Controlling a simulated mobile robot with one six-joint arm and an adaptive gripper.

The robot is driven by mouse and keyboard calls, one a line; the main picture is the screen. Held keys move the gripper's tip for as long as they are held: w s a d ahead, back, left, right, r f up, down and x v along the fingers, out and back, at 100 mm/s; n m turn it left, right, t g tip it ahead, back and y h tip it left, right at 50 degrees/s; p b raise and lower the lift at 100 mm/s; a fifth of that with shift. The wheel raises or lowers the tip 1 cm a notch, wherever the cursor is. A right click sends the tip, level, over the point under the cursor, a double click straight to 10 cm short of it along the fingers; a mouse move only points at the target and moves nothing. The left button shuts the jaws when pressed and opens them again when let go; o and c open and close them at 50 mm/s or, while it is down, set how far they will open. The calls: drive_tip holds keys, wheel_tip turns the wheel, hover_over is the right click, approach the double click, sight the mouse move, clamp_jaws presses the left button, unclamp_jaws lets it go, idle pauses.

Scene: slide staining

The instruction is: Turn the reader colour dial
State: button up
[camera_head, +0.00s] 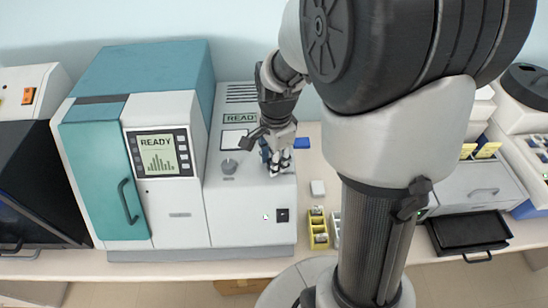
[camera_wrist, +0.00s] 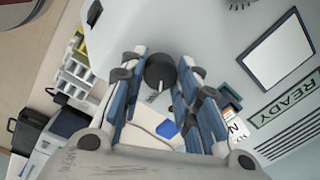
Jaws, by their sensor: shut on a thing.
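The reader (camera_head: 250,215) is the light grey machine with a sloped top and a READY sign (camera_head: 240,118). My gripper (camera_head: 276,168) points down at the right side of its top. In the wrist view my gripper (camera_wrist: 160,75) has its blue-grey fingers on either side of a dark round dial (camera_wrist: 160,68) with a pale pointer mark. It is shut on this dial. The fingers hide the dial in the head view. A second, grey knob (camera_head: 229,166) stands free on the reader, left of my gripper.
A teal and white machine (camera_head: 165,150) with a READY screen stands directly left of the reader. A yellow slide rack (camera_head: 318,228) and a small white block (camera_head: 317,188) lie on the bench to its right. A black tray (camera_head: 468,232) lies farther right.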

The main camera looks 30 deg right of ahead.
drive_tip(key=n, duration=1)
drive_tip(key=shift+w+n, duration=0.1)
drive_tip(key=shift+n, duration=0.2)
idle(0.4)
drive_tip(key=o, duration=1.1)
drive_tip(key=shift+y, duration=0.3)
drive_tip(key=r, duration=1.2)
drive_tip(key=shift+s+d, duration=0.25)
drive_tip(key=shift+d, duration=0.05)
